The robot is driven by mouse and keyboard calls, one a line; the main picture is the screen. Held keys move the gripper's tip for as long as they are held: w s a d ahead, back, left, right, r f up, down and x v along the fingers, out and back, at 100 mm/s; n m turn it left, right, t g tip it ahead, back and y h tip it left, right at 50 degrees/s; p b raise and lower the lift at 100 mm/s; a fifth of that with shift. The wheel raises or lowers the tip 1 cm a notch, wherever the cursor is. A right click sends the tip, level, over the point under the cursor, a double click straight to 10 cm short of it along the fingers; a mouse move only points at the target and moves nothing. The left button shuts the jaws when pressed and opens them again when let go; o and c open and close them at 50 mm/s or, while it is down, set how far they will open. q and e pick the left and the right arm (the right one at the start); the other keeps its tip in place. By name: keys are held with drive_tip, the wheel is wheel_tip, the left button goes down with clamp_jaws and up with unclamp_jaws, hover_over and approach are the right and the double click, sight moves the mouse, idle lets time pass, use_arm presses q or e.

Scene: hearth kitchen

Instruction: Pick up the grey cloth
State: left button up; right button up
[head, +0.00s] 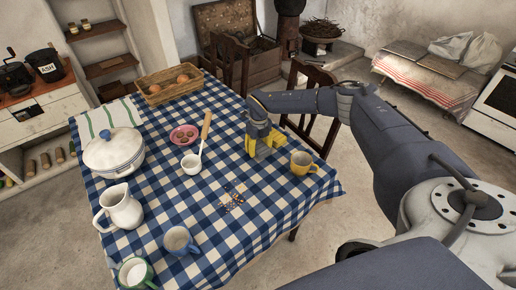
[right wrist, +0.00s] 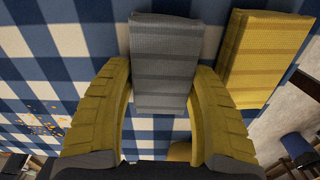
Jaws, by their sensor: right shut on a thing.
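The grey cloth (right wrist: 164,62) is a folded, ribbed block, seen in the right wrist view. My right gripper (right wrist: 160,80), with yellow fingers, is shut on it, one finger on each side. In the head view my right gripper (head: 262,146) is low over the checked table; the cloth is mostly hidden there by the fingers. I cannot tell whether the cloth still touches the table. A folded yellow cloth (right wrist: 262,60) lies right beside the grey one in the right wrist view. My left gripper is not in view.
The table (head: 275,208) has a blue checked cover. A yellow mug (head: 303,163) stands close to the right gripper. A ladle (head: 193,162), pink bowl (head: 184,137), white pot (head: 113,155), jug (head: 121,208) and blue mug (head: 179,240) stand leftward. Small crumbs (head: 232,202) lie nearer.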

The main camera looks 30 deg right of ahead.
sight(259, 147)
drive_tip(key=shift+r, duration=0.1)
wheel_tip(259, 147, up, 20)
idle(0.7)
